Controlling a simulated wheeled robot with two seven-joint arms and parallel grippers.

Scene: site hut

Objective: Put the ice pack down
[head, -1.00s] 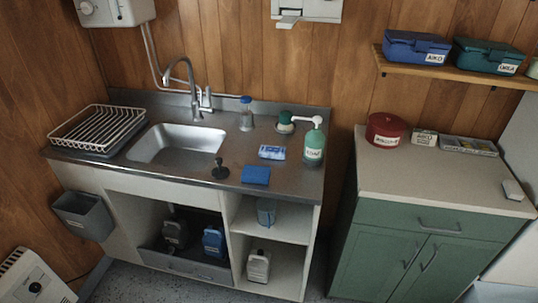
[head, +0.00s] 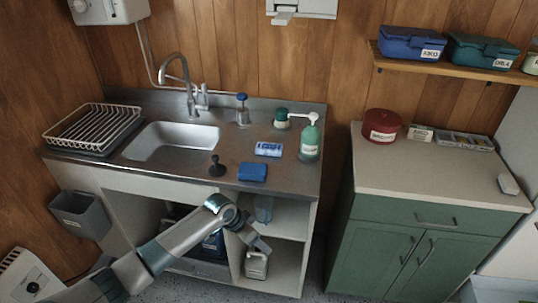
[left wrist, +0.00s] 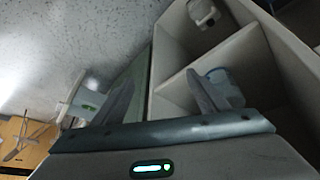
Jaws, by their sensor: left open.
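A flat blue pad (head: 252,172) lies near the counter's front edge. A blue-and-white packet (head: 268,149) lies just behind it. I cannot tell which of them, if either, is the ice pack. My left gripper (head: 259,246) is below the counter, in front of the open shelves on the right of the sink unit. In the left wrist view my left gripper (left wrist: 166,97) has its fingers wide apart, with nothing seen held between them. My right gripper is not in view.
The sink unit's shelves hold a pale jug (head: 256,267) and a bluish container (head: 263,207). A soap pump bottle (head: 310,142), a black plunger-like item (head: 217,168) and a dish rack (head: 92,128) stand on the counter. A green cabinet (head: 425,229) stands to the right.

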